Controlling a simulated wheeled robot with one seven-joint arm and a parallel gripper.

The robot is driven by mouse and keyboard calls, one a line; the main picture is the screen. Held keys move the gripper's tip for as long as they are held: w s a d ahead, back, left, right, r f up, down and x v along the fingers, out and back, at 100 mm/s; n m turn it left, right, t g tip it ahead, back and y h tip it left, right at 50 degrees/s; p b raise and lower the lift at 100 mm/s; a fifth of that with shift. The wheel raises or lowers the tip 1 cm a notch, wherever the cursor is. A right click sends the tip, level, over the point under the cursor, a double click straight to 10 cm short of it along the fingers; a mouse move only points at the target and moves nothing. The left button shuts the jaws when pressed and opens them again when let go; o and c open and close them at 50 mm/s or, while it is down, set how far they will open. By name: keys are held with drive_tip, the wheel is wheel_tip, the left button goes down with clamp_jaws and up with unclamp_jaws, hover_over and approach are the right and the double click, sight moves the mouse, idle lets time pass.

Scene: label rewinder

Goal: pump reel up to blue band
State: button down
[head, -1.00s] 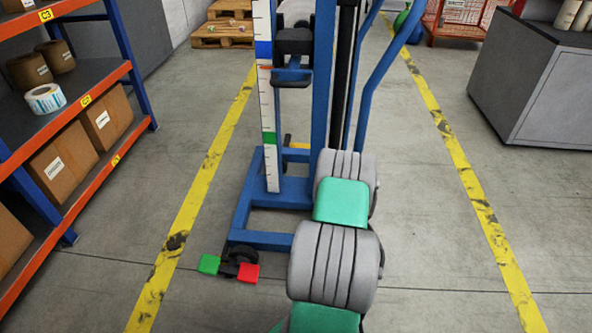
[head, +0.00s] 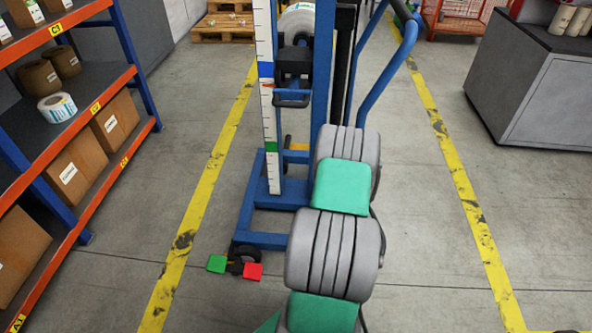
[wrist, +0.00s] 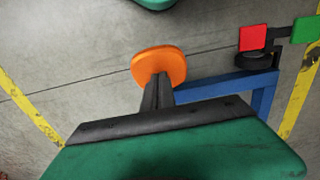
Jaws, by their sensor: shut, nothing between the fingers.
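A white reel (head: 297,20) sits high on the blue lifter's mast (head: 322,75), above a black carriage block (head: 295,62). A white scale strip (head: 268,110) beside the mast bears a blue band (head: 265,69) and a lower green band (head: 271,147). The carriage block appears about level with the blue band. My gripper (wrist: 158,85) is shut and empty in the wrist view, its tips at an orange rounded pad (wrist: 158,65); I cannot tell if they touch. In the head view my arm hides the gripper and the pad.
A red pedal (head: 252,271) and a green pedal (head: 217,264) sit by the lifter's front caster. A shelf rack (head: 100,105) stands left and a grey cabinet (head: 535,85) right.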

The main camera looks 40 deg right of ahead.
drive_tip(key=shift+a+f+b, duration=0.1)
drive_tip(key=shift+f+b, duration=1.35)
drive_tip(key=shift+f, duration=0.45)
drive_tip(key=shift+f+b, duration=4.8)
drive_tip(key=shift+f, duration=1.1)
wheel_tip(320, 180, up, 16)
drive_tip(key=p, duration=1.3)
drive_tip(key=shift+f, duration=0.3)
drive_tip(key=w+a+r+n+p, duration=0.1)
drive_tip(key=w+r+p, duration=0.35)
drive_tip(key=r, duration=0.55)
drive_tip(key=w+a+r+n+p, duration=0.1)
drive_tip(key=w+a+r+p, duration=0.3)
drive_tip(key=r, duration=0.6)
drive_tip(key=w+a+r+n+t+p, duration=0.1)
drive_tip(key=w+a+r+n+p, duration=0.2)
drive_tip(key=r, duration=0.7)
drive_tip(key=w+a+r+p, duration=0.1)
drive_tip(key=a+r+p, duration=0.4)
drive_tip(key=r, duration=0.4)
drive_tip(key=s+a+r+n+t+p, duration=0.1)
drive_tip(key=s+a+r+n+p, duration=0.1)
drive_tip(key=a+r, duration=0.7)
drive_tip(key=s+a+r+n+t+p, duration=0.1)
drive_tip(key=s+a+r+n+p, duration=0.2)
drive_tip(key=a+r, duration=0.7)
drive_tip(key=shift+p+v, duration=0.75)
drive_tip(key=shift+v, duration=0.45)
